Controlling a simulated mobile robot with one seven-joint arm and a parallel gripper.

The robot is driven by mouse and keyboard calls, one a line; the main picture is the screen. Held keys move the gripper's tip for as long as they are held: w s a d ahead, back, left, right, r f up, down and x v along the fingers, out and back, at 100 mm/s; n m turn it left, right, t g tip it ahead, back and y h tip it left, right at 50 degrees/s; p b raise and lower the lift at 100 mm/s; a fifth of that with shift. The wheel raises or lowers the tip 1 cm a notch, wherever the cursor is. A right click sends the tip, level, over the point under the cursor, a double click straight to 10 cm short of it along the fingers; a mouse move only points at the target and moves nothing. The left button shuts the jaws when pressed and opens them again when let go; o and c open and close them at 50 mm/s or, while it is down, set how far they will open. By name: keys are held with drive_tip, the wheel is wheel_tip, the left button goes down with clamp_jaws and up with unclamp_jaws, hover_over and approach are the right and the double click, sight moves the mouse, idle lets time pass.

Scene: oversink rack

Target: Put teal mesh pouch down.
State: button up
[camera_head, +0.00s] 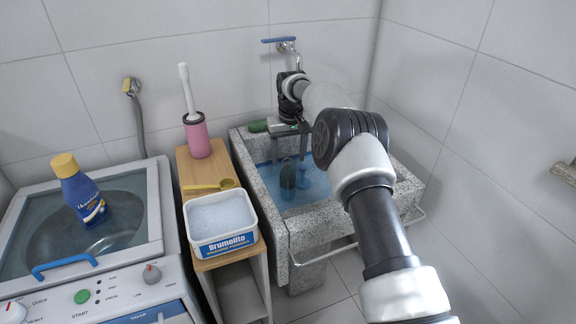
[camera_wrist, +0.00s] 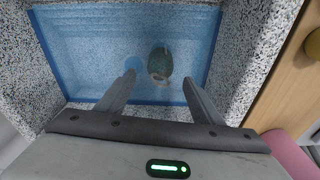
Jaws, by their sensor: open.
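The dark teal mesh pouch (camera_head: 288,174) is inside the stone sink (camera_head: 305,225), in or under the blue water. In the wrist view the pouch (camera_wrist: 160,63) shows as a small rounded dark shape ahead of the fingers, with a paler end. My gripper (camera_head: 288,153) is over the sink, pointing down. Its two fingers (camera_wrist: 159,79) are spread apart with nothing held between them, and the pouch lies beyond the gap. I cannot tell whether the pouch rests on the sink bottom.
A small blue object (camera_head: 304,171) is in the water beside the pouch. A green item (camera_head: 258,126) lies at the sink's back rim, below the tap (camera_head: 286,45). A white tub (camera_head: 220,220), yellow scoop (camera_head: 210,186) and pink brush holder (camera_head: 197,137) stand on the wooden shelf at left.

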drive_tip(key=s+d+r+t, duration=0.1)
drive_tip(key=s+d+r, duration=0.15)
drive_tip(key=r, duration=0.65)
drive_tip(key=s+d+r, duration=0.1)
drive_tip(key=s+r, duration=0.3)
drive_tip(key=r, duration=0.6)
drive_tip(key=s+d+r+t, duration=0.1)
drive_tip(key=s+d+r, duration=0.3)
drive_tip(key=s+r, duration=0.65)
drive_tip(key=s+d+m+t, duration=0.1)
drive_tip(key=s+d, duration=0.1)
drive_tip(key=s, duration=0.6)
drive_tip(key=s+d+m, duration=0.1)
drive_tip(key=s+d, duration=0.2)
drive_tip(key=s, duration=0.5)
drive_tip(key=s+d+f+m, duration=0.1)
drive_tip(key=s+f, duration=0.2)
drive_tip(key=s, duration=0.3)
drive_tip(key=s+d+f, duration=0.1)
drive_tip(key=s+f, duration=0.3)
drive_tip(key=s, duration=0.3)
wheel_tip(320, 180, up, 17)
drive_tip(key=t+p, duration=0.1)
drive_tip(key=p, duration=1.5)
drive_tip(key=shift+w+r+p, duration=0.15)
drive_tip(key=shift+p, duration=0.2)
